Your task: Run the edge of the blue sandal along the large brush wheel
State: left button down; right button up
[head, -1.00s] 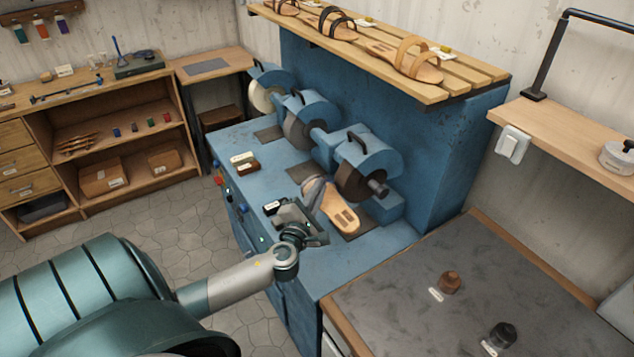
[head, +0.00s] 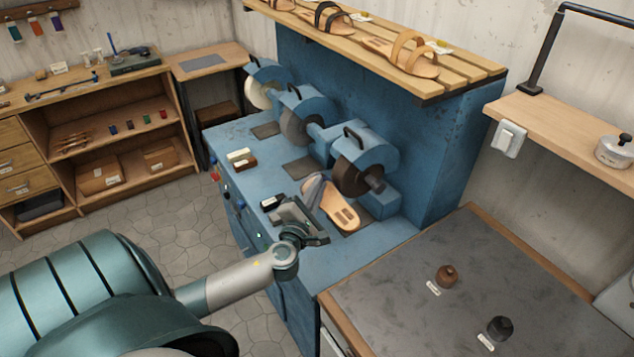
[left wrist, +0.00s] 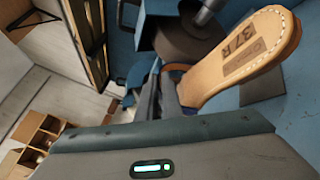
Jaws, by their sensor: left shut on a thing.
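The blue sandal (head: 342,208) has a tan sole and a blue-grey strap. My left gripper (head: 307,203) is shut on it near the strap, above the blue machine bench. In the left wrist view the stitched tan sole (left wrist: 250,62) bears a stamp reading 37 and R, and a bit of blue strap shows by the fingers. The nearest dark wheel (head: 350,178), which looks like the large brush wheel, sits under a blue hood just behind the sandal. It also shows in the left wrist view (left wrist: 183,45). I cannot tell whether sandal and wheel touch. My right gripper is out of view.
Two other wheels, one grey (head: 295,128) and one pale (head: 257,95), stand farther along the blue bench (head: 235,135). Small blocks (head: 243,158) lie near its front edge. A slatted shelf (head: 455,78) with sandals hangs above. A grey-topped table (head: 400,315) adjoins at right.

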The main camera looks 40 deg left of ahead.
pick_arm(q)
jog(key=shift+s+d, duration=0.25)
jog(key=shift+d, duration=0.75)
dwell(1.2)
jog(key=shift+d, duration=0.3)
jog(key=shift+s+d+r, duration=0.1)
jog(key=shift+s+d, duration=0.1)
jog(key=shift+d, duration=0.3)
jog(key=shift+s+d, duration=0.15)
jog(key=shift+d, duration=0.35)
dwell(0.7)
jog(key=shift+w, duration=0.1)
dwell(0.4)
jog(key=shift+s+d+r, duration=0.1)
jog(key=shift+s+d, duration=0.1)
jog(key=shift+d, duration=0.6)
dwell(0.6)
jog(key=shift+d, duration=0.8)
dwell(1.1)
